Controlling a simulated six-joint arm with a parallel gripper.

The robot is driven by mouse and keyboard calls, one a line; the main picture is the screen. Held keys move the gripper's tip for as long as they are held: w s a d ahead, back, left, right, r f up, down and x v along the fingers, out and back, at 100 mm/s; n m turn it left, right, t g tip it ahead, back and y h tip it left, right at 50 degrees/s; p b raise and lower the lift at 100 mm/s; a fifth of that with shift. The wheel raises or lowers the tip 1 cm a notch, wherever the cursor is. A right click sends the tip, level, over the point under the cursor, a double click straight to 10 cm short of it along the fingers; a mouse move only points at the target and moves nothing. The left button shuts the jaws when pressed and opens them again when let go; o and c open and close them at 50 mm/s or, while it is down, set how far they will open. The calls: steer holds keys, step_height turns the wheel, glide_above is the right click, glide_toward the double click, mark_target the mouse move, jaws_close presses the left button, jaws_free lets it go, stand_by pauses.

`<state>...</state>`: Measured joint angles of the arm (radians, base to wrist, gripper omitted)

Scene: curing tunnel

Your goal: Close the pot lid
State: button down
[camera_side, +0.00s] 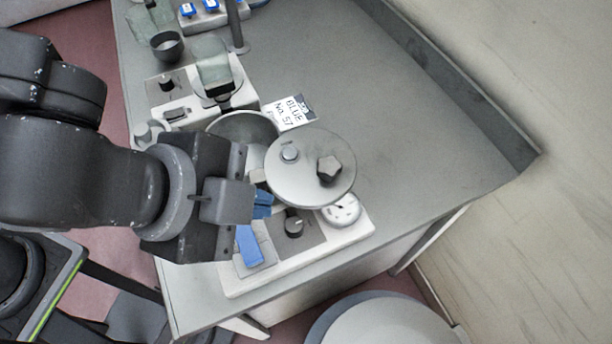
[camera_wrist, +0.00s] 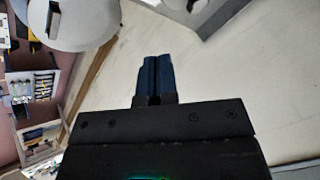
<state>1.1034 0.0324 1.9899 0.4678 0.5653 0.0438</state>
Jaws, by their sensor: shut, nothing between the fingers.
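The pot's mouth is partly uncovered. My gripper (camera_side: 263,204) is just left of the lid, its blue fingertips shut and empty. I cannot tell whether they touch the lid. The shut fingers also show in the wrist view (camera_wrist: 154,76). A pale rounded shape there at the upper left cannot be identified surely.
A white control base (camera_side: 347,235) with a dial, a gauge and a blue switch sits below the lid. A label card (camera_side: 290,113), another device (camera_side: 172,92) and a dark cup (camera_side: 167,46) stand behind. The grey table (camera_side: 400,120) is clear on the right.

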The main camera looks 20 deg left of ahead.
glide_toward(334, 186)
step_height(334, 186, down, 4)
steer(key=s+d, duration=0.2)
steer(key=shift+w+a+r, duration=0.1)
steer(key=shift+w, duration=1.75)
steer(key=shift+w, duration=0.15)
